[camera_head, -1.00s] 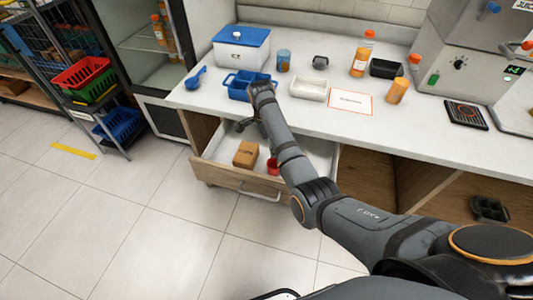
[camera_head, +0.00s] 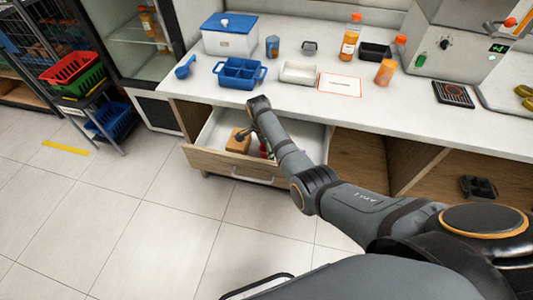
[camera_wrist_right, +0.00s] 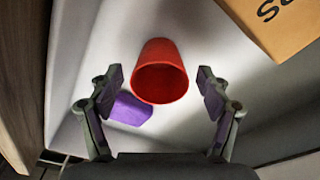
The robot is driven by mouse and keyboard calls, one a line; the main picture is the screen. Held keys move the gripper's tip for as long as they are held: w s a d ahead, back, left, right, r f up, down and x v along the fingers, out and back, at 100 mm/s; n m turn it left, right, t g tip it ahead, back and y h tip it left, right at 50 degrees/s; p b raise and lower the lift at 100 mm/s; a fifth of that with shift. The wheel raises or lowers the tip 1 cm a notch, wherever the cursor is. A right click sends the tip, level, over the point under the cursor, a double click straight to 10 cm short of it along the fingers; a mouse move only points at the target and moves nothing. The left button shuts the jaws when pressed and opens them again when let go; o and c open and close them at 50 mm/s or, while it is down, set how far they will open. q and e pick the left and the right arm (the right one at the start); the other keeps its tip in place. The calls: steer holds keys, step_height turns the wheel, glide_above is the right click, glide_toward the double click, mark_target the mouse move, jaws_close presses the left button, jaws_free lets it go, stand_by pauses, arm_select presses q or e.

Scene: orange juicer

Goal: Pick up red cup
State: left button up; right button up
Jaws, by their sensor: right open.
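The red cup (camera_wrist_right: 160,72) is in the open drawer (camera_head: 210,162), its dark open mouth facing my right wrist camera. In the head view only a small part of the red cup (camera_head: 263,150) shows beside my arm. My right gripper (camera_wrist_right: 158,84) is open and empty of any grip. Its two fingers stand on either side of the cup in the wrist view, with gaps on both sides. My left gripper is not in view.
A brown box (camera_head: 237,143) lies in the drawer close to the cup. A purple block (camera_wrist_right: 129,110) lies near the left finger. The counter (camera_head: 300,105) above the drawer bears a blue basket (camera_head: 240,75) and a white tray (camera_head: 298,73).

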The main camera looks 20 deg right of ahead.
steer(key=shift+r, duration=0.1)
steer(key=c, duration=1)
steer(key=shift+o, duration=0.2)
step_height(320, 180, up, 10)
steer(key=p, duration=0.1)
